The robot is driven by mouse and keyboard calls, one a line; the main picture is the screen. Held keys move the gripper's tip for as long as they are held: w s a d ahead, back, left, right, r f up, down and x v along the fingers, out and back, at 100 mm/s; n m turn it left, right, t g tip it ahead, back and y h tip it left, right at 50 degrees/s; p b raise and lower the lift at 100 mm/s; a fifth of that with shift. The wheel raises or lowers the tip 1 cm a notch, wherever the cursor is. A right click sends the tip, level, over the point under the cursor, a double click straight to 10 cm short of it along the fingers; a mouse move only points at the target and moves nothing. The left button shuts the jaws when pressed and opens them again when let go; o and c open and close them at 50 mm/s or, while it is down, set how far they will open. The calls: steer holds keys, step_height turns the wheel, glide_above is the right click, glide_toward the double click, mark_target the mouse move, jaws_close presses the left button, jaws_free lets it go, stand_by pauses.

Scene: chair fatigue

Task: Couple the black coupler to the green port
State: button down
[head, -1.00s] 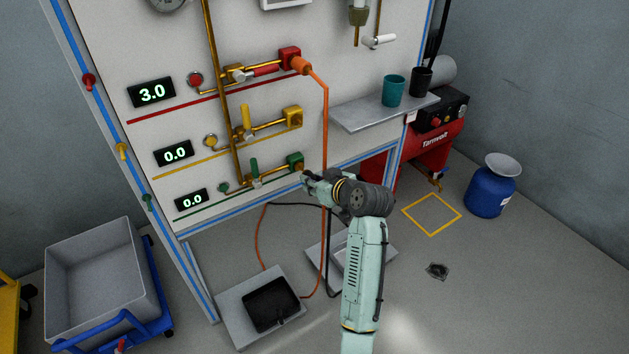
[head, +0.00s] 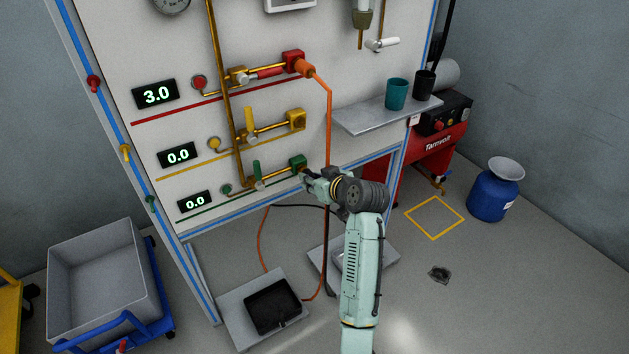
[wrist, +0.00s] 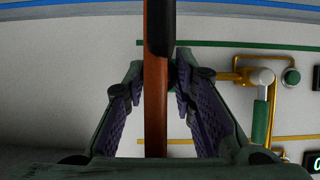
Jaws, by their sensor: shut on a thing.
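The green port (head: 298,163) is at the right end of the lowest pipe row on the panel. My gripper (head: 308,176) is just right of and below it, its tip very close to the port. I cannot tell whether they touch. In the wrist view, my gripper (wrist: 160,82) has its fingers either side of an orange hose (wrist: 156,105), and a black length (wrist: 161,28) ends near the fingertips.
The orange hose hangs from the red port (head: 293,61) down past my wrist. A yellow port (head: 297,119) is above the green one. A shelf (head: 365,124) with two cups sticks out to the right. Trays (head: 235,310) lie on the floor below.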

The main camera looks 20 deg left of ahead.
steer(key=shift+w+a, duration=0.25)
steer(key=shift+a, duration=0.1)
steer(key=c, duration=1.2)
jaws_free()
steer(key=shift+c, duration=0.2)
steer(key=v, duration=1.2)
